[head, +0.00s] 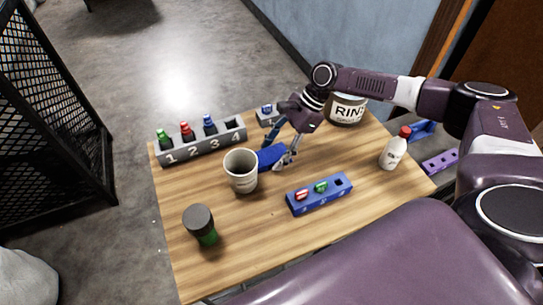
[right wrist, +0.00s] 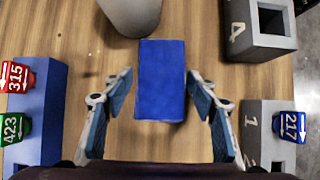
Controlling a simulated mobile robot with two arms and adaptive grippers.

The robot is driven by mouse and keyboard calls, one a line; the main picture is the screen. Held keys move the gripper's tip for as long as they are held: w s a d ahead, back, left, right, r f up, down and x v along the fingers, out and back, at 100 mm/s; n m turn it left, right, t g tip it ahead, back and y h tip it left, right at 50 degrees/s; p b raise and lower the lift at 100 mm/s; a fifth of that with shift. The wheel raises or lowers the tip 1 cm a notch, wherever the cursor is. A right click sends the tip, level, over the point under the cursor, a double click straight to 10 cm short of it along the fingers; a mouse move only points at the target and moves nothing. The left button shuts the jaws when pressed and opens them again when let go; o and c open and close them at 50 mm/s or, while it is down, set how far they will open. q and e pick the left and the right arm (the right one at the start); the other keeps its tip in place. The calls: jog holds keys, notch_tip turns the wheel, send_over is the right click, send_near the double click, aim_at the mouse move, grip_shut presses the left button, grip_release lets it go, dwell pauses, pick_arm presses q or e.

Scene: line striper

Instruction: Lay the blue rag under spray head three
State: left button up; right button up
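The blue rag (head: 270,157) lies on the wooden table beside the cup; in the right wrist view the blue rag (right wrist: 161,80) is a flat rectangle. My right gripper (head: 278,153) is over it, and in the right wrist view its open fingers (right wrist: 161,88) stand on either side with small gaps. A grey rack (head: 190,150) marked 1 to 4 stands at the table's far left. A blue-topped spray head (head: 209,125) is in place 3, red (head: 186,132) in 2, green (head: 164,140) in 1; place 4 is empty. My left gripper is not in view.
A cup (head: 242,175) stands close left of the rag. A blue block (head: 320,197) with red and green pieces lies in front.

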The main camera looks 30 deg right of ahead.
aim_at(274, 154)
jog(key=c, duration=0.8)
jog(key=shift+o, duration=0.2)
jog(key=shift+r, duration=0.1)
notch_tip(274, 154, up, 20)
jog(key=b, duration=0.1)
jog(key=shift+b, duration=0.3)
jog(key=s+a+f+n+g+h, duration=0.3)
jog(key=s+n, duration=0.4)
jog(key=n, duration=0.2)
jog(key=s+a+f+n+g+h, duration=0.3)
jog(key=s+f+n+g, duration=0.1)
jog(key=s+n, duration=0.3)
jog(key=n, duration=0.2)
jog(key=shift+s+n+h, duration=0.15)
jog(key=shift+n+h, duration=0.15)
jog(key=shift+d, duration=0.1)
